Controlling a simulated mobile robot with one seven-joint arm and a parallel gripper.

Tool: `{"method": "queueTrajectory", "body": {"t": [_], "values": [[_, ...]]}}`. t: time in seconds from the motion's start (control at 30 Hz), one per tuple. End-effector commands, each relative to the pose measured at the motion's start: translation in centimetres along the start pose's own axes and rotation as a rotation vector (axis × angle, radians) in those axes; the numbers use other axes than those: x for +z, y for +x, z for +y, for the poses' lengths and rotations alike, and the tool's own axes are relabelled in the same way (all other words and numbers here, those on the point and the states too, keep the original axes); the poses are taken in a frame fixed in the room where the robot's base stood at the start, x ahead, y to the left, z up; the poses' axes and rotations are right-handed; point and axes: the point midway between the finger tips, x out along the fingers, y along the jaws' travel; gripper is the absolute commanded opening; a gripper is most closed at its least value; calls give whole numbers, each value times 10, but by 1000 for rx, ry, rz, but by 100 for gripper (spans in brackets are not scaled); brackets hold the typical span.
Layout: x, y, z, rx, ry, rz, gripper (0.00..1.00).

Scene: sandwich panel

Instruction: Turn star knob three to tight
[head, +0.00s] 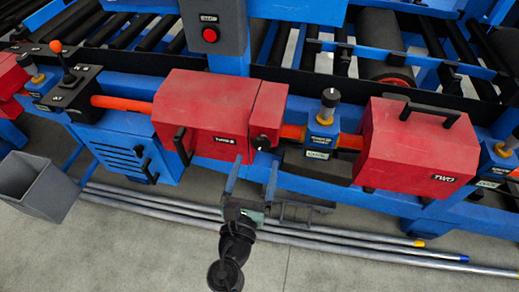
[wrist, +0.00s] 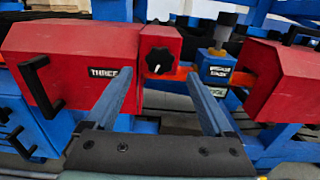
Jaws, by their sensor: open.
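The black star knob (wrist: 158,61) sits on the front of a narrow red housing, right of the label THREE (wrist: 104,72) on the larger red cover (wrist: 65,50). A small white mark shows low on the knob. In the head view the knob (head: 261,142) is small and its mark cannot be read. My gripper (wrist: 158,76) is open and empty, its two blue fingers pointing toward the knob, one to each side of it in the picture. In the head view my gripper (head: 256,164) is just below and in front of the knob. I see no contact.
A black handle (wrist: 40,87) sticks out left of the knob. A grey-topped knob on a blue block (wrist: 216,68) stands close to the right. Red cover TWO (head: 415,150) is farther right. A grey bin (head: 40,185) and long pipes (head: 330,232) are on the floor.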

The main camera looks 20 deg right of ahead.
Motion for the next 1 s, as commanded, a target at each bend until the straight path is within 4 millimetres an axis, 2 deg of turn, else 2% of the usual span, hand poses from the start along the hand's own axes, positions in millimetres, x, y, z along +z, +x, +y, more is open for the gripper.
{"method": "queueTrajectory", "body": {"t": [0.1,0.3,0.67,1.0], "values": [[1,22,0,-2,2,-2,87],[0,42,0,-1,1,-1,87],[0,47,0,1,1,0,87],[0,46,0,1,1,0,28]]}}
